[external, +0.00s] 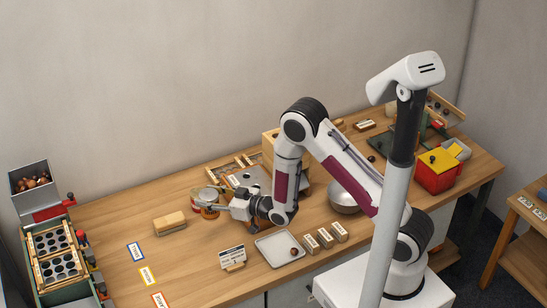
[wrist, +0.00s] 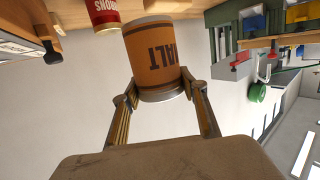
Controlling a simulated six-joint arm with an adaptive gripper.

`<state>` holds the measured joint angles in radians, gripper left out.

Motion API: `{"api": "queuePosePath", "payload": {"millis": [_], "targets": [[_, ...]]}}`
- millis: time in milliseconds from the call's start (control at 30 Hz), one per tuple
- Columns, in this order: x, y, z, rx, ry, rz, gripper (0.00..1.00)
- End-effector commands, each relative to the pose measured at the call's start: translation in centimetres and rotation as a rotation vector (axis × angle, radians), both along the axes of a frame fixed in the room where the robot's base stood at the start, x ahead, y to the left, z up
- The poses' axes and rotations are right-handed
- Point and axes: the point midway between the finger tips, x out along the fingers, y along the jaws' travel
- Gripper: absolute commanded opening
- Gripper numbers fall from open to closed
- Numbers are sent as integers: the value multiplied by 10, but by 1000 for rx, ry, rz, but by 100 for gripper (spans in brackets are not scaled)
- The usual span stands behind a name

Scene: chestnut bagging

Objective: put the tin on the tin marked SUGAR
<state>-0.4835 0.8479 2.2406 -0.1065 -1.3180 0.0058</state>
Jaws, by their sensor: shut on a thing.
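My gripper (external: 214,207) is shut on an orange-brown tin (wrist: 155,55), one finger on each side of it in the wrist view. In the external view this tin (external: 210,212) is small and partly covered by my fingers. Whether the held tin touches the table is unclear.
A wood-and-yellow block (external: 170,222) lies left of the tins. Coloured label cards (external: 148,276) lie at the front left. A white tray (external: 279,250) and a small sign (external: 233,256) are in front of my gripper. A metal bowl (external: 344,197) stands to the right.

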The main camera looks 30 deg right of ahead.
Motion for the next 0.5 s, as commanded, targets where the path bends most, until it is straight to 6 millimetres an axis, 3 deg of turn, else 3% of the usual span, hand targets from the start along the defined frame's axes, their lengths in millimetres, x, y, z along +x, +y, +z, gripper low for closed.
{"api": "queuePosePath", "payload": {"millis": [267,500], "targets": [[1,0,4,2,-2,0,13],[1,0,24,2,-5,0,13]]}}
